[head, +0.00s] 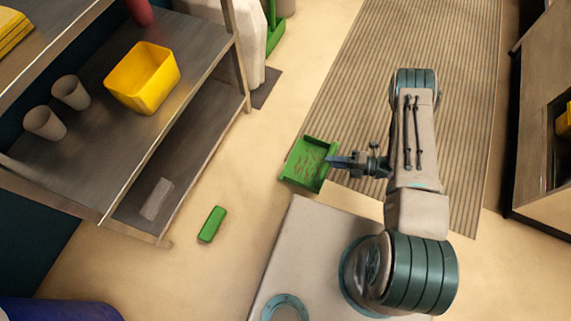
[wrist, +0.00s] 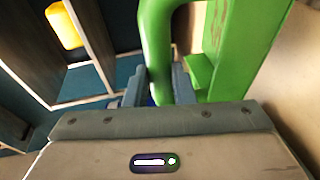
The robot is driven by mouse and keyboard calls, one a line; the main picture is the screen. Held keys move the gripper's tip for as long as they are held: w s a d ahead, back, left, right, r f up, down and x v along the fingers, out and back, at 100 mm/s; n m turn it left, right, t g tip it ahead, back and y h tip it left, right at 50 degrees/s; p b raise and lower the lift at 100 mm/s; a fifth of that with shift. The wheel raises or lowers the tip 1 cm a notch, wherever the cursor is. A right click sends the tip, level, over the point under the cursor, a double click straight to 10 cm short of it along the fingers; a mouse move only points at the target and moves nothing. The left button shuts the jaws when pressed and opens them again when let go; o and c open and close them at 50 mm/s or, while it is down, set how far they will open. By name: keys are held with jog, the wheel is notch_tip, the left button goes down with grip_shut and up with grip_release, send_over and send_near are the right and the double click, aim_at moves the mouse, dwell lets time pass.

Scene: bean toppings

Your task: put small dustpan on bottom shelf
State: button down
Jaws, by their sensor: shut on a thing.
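The small green dustpan (head: 307,164) is in the head view, left of my gripper (head: 340,163), with brownish marks or bits on its inner face. My gripper is shut on it and holds it out over the floor. In the wrist view the green dustpan (wrist: 235,45) fills the upper right, and its curved green handle runs down to my gripper (wrist: 158,88). The bottom shelf (head: 190,130) of the rack at the left is partly hidden under the shelf above. A pale block (head: 157,199) lies near its front end.
A green block-like object (head: 212,224) lies on the floor between the rack and my base. The upper shelf holds a yellow bin (head: 142,78) and two cups (head: 44,123). A ribbed mat (head: 330,85) lies behind my arm. A cabinet (head: 545,130) stands at the right.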

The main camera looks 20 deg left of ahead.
aim_at(304, 159)
jog(key=w+a+f+b, duration=0.1)
jog(key=a+f, duration=0.1)
jog(key=a, duration=0.1)
jog(key=w+a+f+b, duration=0.1)
jog(key=a+f+b, duration=0.1)
jog(key=a, duration=0.2)
jog(key=w+a+f+b, duration=0.1)
jog(key=a+f+b, duration=0.1)
jog(key=a+f, duration=0.1)
jog(key=shift+a, duration=0.5)
jog(key=shift+a+f, duration=0.1)
jog(key=shift+f, duration=0.05)
notch_tip(304, 159, down, 4)
jog(key=b, duration=0.2)
jog(key=shift+b, duration=0.4)
jog(key=c, duration=1.2)
grip_release()
jog(key=shift+c, duration=0.2)
jog(key=shift+r, duration=0.2)
